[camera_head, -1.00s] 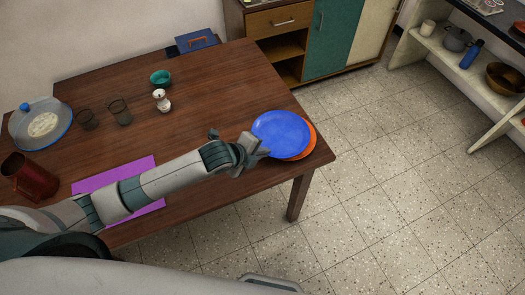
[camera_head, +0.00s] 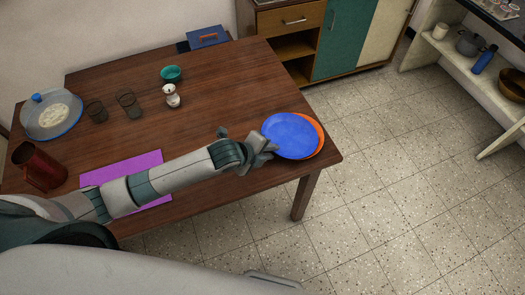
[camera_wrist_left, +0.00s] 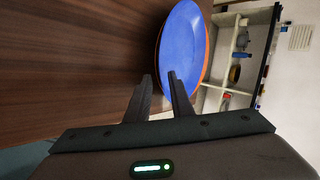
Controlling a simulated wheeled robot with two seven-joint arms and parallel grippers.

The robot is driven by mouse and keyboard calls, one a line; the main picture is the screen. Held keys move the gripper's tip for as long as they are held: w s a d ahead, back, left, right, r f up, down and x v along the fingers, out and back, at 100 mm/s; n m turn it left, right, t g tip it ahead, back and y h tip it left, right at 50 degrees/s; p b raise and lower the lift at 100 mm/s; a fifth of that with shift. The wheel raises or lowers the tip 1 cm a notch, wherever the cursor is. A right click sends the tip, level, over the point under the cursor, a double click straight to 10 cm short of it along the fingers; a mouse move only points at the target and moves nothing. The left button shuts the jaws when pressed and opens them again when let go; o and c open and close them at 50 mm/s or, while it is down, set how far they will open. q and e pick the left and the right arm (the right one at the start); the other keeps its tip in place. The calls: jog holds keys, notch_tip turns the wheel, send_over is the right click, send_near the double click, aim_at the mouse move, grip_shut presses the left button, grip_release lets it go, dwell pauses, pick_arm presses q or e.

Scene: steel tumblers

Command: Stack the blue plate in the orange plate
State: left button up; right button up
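The blue plate (camera_head: 290,136) lies over the orange plate (camera_head: 319,131) near the table's right corner, a little off-centre to the left. Orange rim shows along its right side. My left gripper (camera_head: 270,148) is at the blue plate's near left edge. In the left wrist view, its two fingers (camera_wrist_left: 159,76) are apart, with the near end of the blue plate (camera_wrist_left: 183,45) at and beyond their tips. I cannot tell whether either finger touches the plate. The orange plate is mostly hidden under the blue one. My right gripper is not in view.
The wooden table (camera_head: 220,95) also holds a purple mat (camera_head: 125,169) under my left arm, a red mug (camera_head: 38,165), a lidded dish (camera_head: 52,117), two glasses, a white shaker (camera_head: 171,96) and a teal bowl (camera_head: 171,74). Open floor lies beyond the table's right edge.

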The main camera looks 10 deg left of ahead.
pick_arm(q)
jog(key=b+v, duration=0.2)
jog(key=v, duration=1)
dwell(0.5)
